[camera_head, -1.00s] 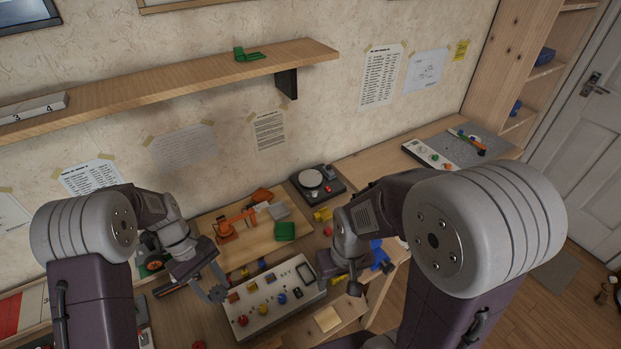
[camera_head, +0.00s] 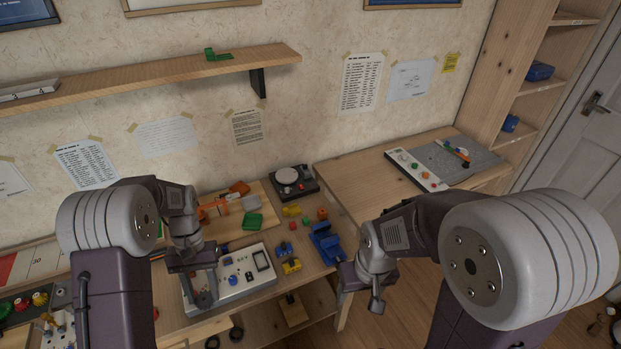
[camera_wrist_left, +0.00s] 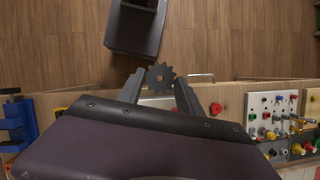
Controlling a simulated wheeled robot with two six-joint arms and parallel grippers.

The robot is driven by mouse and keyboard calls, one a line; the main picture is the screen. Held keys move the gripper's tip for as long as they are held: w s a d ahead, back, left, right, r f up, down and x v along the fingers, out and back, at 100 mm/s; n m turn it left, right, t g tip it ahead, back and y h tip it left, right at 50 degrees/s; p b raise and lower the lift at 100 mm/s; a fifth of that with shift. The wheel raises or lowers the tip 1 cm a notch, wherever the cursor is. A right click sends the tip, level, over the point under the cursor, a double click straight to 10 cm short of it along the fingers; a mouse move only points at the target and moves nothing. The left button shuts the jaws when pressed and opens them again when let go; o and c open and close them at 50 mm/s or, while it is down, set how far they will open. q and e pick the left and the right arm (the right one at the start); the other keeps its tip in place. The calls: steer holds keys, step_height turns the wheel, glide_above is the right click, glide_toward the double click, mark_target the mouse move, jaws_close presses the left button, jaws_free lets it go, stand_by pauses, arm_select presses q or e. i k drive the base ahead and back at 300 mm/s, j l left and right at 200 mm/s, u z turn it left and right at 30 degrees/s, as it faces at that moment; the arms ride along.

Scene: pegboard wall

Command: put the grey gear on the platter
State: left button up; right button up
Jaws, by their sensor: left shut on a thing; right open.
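The grey gear (camera_wrist_left: 160,77) is a small toothed disc with a centre hole. My left gripper (camera_wrist_left: 160,86) is shut on it, with a finger on either side. In the head view the left gripper (camera_head: 204,294) hangs over the left part of the white panel, and the gear (camera_head: 203,300) is small and dark there. The platter (camera_head: 287,175) is a pale round disc on a black turntable box at the back of the table by the wall, up and right of the left gripper and apart from it. My right gripper (camera_head: 376,299) is open, in front of the table's right part.
The white panel (camera_head: 262,283) with knobs lies at the front. A wooden board (camera_head: 232,236) with an orange arm and a green block is behind it. A blue vise-like thing (camera_head: 327,243) and small yellow and red pieces lie right of it. The right table (camera_head: 350,178) has clear room.

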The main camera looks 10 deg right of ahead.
mark_target(286, 175)
steer(key=i+l, duration=0.15)
steer(key=l, duration=0.25)
steer(key=i+l, duration=0.15)
steer(key=l, duration=0.25)
steer(key=i+l, duration=0.15)
steer(key=l, duration=0.25)
steer(key=i+l, duration=0.15)
steer(key=l, duration=0.25)
steer(key=i+l, duration=0.1)
steer(key=l, duration=0.3)
steer(key=i+l+z, duration=0.1)
steer(key=l, duration=0.35)
steer(key=i, duration=0.4)
